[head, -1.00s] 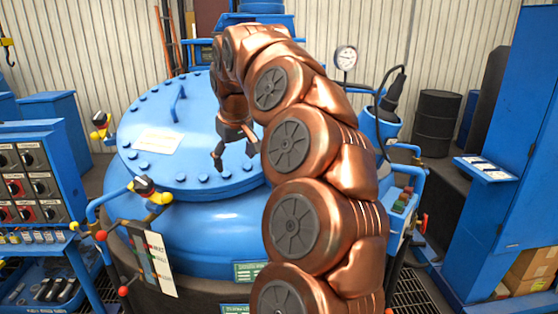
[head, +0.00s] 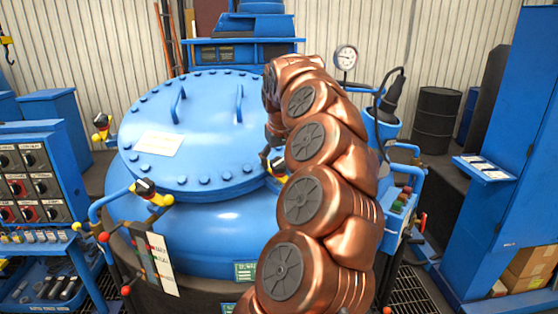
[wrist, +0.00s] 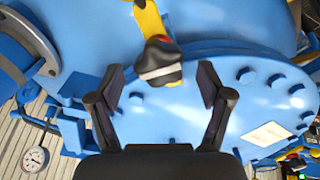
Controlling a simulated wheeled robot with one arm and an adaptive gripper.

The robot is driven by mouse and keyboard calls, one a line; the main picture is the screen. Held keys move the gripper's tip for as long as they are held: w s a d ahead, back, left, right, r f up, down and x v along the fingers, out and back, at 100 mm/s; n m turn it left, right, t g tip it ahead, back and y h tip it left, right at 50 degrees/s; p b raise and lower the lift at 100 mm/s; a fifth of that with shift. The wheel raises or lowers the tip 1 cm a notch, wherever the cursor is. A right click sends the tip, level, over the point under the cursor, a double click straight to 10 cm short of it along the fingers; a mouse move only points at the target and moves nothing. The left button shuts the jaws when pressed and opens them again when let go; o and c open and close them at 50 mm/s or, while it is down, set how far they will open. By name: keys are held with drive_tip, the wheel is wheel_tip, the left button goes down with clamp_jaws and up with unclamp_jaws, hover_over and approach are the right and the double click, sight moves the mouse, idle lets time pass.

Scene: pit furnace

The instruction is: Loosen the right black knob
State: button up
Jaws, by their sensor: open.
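The right black knob (head: 279,166) sits on a yellow clamp at the right side of the blue furnace lid, partly hidden by my arm in the head view. In the wrist view the black knob (wrist: 160,62) shows with a pale band and its yellow arm above it. My gripper (wrist: 163,88) is open, its two dark fingers spread on either side below the knob and apart from it. In the head view my gripper is hidden behind the arm.
Another black knob (head: 145,187) on a yellow clamp stands at the lid's front left, and one (head: 101,120) farther back. Two handles rise from the bolted lid (head: 200,130). A pressure gauge (head: 346,57) and a blue canister with a cable stand right of the arm.

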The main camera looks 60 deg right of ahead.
drive_tip(key=shift+p+x, duration=0.3)
drive_tip(key=shift+x, duration=0.85)
drive_tip(key=c, duration=1.2)
drive_tip(key=shift+o, duration=0.2)
drive_tip(key=shift+d+f+b, duration=0.1)
drive_tip(key=shift+f+b, duration=0.05)
drive_tip(key=shift+b, duration=0.2)
